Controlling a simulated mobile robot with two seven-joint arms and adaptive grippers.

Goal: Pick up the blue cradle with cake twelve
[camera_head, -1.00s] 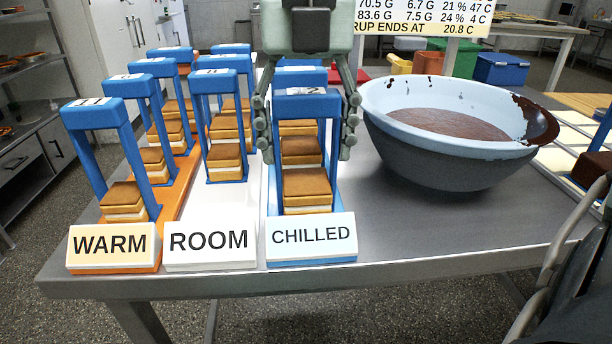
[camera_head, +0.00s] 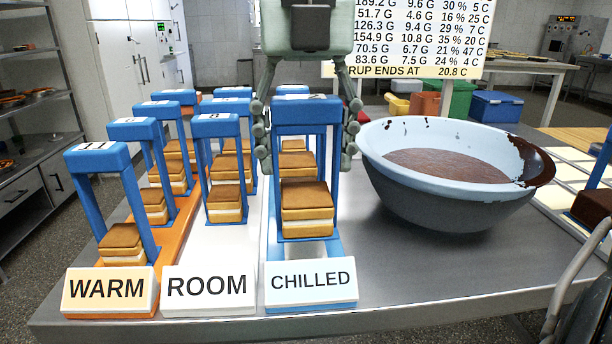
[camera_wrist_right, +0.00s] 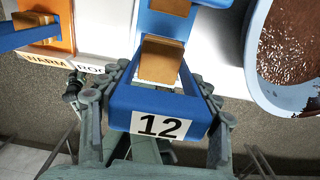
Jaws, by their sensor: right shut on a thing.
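The blue cradle marked 12 (camera_head: 306,113) holds a layered brown and cream cake (camera_head: 307,208) and hangs above the front of the chilled strip. In the right wrist view its handle with the number 12 (camera_wrist_right: 160,111) fills the middle, with the cake top (camera_wrist_right: 160,62) behind it. My right gripper (camera_head: 308,135) has its fingers on both sides of the handle and is shut on it. The cradle looks upright. The CHILLED sign (camera_head: 311,284) stands in front and below it. My left gripper is not in view.
Other blue cradles with cakes stand behind and on the ROOM (camera_head: 210,290) and WARM (camera_head: 108,291) strips to the left, close by. A large bowl of dark brown glaze (camera_head: 455,170) stands to the right. Bare table (camera_head: 420,265) lies in front of it.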

